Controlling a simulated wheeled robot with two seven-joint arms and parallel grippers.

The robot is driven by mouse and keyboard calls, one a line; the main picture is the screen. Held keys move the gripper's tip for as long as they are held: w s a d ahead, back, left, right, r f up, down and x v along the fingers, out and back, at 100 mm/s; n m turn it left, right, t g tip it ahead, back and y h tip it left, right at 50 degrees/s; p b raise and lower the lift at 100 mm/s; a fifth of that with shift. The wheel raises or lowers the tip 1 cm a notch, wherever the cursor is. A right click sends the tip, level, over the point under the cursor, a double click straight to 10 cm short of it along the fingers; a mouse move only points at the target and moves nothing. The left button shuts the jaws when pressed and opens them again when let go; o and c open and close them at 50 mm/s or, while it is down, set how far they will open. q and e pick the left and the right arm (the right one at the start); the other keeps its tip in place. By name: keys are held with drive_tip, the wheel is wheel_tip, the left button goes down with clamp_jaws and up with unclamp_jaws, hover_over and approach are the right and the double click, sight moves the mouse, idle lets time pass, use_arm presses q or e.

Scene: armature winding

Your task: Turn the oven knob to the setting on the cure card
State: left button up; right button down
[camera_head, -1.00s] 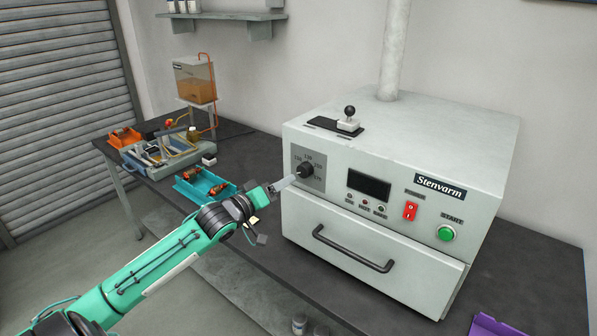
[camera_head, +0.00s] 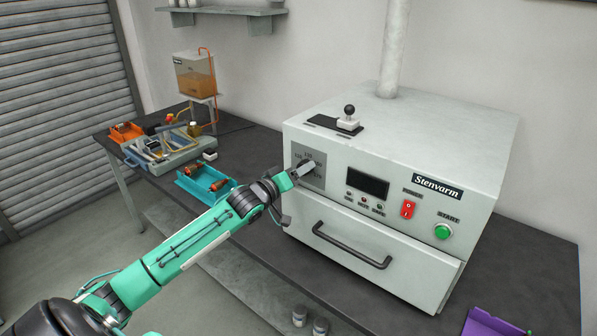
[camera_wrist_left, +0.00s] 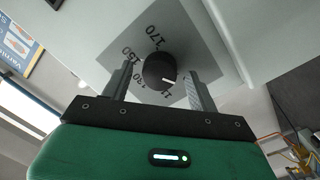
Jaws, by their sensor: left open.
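The oven (camera_head: 400,170), a pale box labelled Stenvarm, stands on the bench. Its dark round knob (camera_wrist_left: 160,72) sits on a grey dial plate (camera_wrist_left: 188,38) with 170, 150, 130 and a partly hidden number. A short white mark shows on the knob's face; which number it points to is unclear. My left gripper (camera_head: 305,171) is in front of the dial and hides most of the knob in the head view. In the left wrist view its open fingers (camera_wrist_left: 161,76) stand on either side of the knob, with gaps visible. I cannot make out a cure card. My right gripper is not in view.
The oven front has a dark display (camera_head: 368,186), a red switch (camera_head: 407,209), a green start button (camera_head: 443,231) and a drawer handle (camera_head: 350,246) below. A teal tray (camera_head: 205,186) lies left of my arm. A purple tray (camera_head: 490,326) is at bottom right.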

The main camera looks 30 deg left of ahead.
use_arm(q)
drive_tip(key=c, duration=1)
drive_tip(key=shift+o, duration=0.2)
drive_tip(key=shift+m, duration=0.3)
drive_tip(key=m+p, duration=0.1)
drive_tip(key=m, duration=0.8)
drive_tip(key=m+y+p, duration=0.1)
drive_tip(key=m, duration=0.8)
drive_tip(key=shift+d+g+y, duration=0.15)
drive_tip(key=shift+g+y, duration=0.15)
drive_tip(key=shift+m+y, duration=0.3)
drive_tip(key=shift+m, duration=1.6)
drive_tip(key=shift+c, duration=0.2)
